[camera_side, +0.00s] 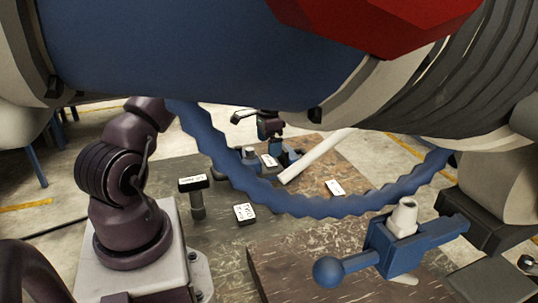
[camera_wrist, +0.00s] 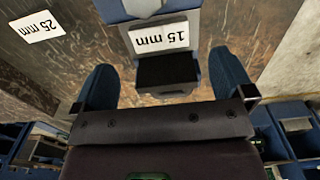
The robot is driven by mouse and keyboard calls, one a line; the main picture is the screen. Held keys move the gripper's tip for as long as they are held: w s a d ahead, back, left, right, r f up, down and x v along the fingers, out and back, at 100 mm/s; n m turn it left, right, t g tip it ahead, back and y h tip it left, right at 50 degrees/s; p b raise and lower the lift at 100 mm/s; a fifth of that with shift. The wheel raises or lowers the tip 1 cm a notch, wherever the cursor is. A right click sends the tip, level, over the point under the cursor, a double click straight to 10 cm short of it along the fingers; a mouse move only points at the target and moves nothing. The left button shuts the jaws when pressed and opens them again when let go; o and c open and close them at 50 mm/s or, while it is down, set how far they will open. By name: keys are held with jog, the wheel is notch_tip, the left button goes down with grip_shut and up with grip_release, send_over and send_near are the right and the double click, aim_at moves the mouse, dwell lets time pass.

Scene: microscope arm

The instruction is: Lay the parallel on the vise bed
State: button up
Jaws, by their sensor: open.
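In the wrist view, a dark block (camera_wrist: 168,72) with a white "15 mm" label (camera_wrist: 168,38) lies between the two blue fingers of my gripper (camera_wrist: 166,84). The fingers are wide apart, with a visible gap on both sides of the block. I cannot tell for certain whether this block is the parallel. In the side view, a blue vise (camera_side: 378,247) with a ball-ended handle stands on a board at the lower right. A pale round piece (camera_side: 403,217) stands on top of it. My gripper is small and partly hidden at the back in the side view.
A large blue, red and grey arm (camera_side: 180,50) fills the top of the side view and hides much behind it. A blue ribbed hose (camera_side: 300,207) loops across the work. Labelled pieces stand at left (camera_side: 192,184) and centre (camera_side: 245,214). A "25 mm" label (camera_wrist: 37,27) shows in the wrist view.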

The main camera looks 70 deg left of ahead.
aim_at(269, 160)
jog(key=w+d+r, duration=0.1)
jog(key=d+r, duration=0.2)
jog(key=r, duration=0.4)
jog(key=w+d+r, duration=0.1)
jog(key=d+r, duration=0.2)
jog(key=r, duration=0.4)
jog(key=s+d+r+t+y, duration=0.1)
jog(key=s+d+r+t, duration=0.1)
jog(key=d+r, duration=0.95)
jog(key=s+d+t+h, duration=0.1)
jog(key=s+d+t, duration=0.2)
jog(key=s+d, duration=1.4)
jog(key=shift+d+r+t, duration=0.3)
jog(key=shift+d+r, duration=0.15)
jog(key=shift+d, duration=0.3)
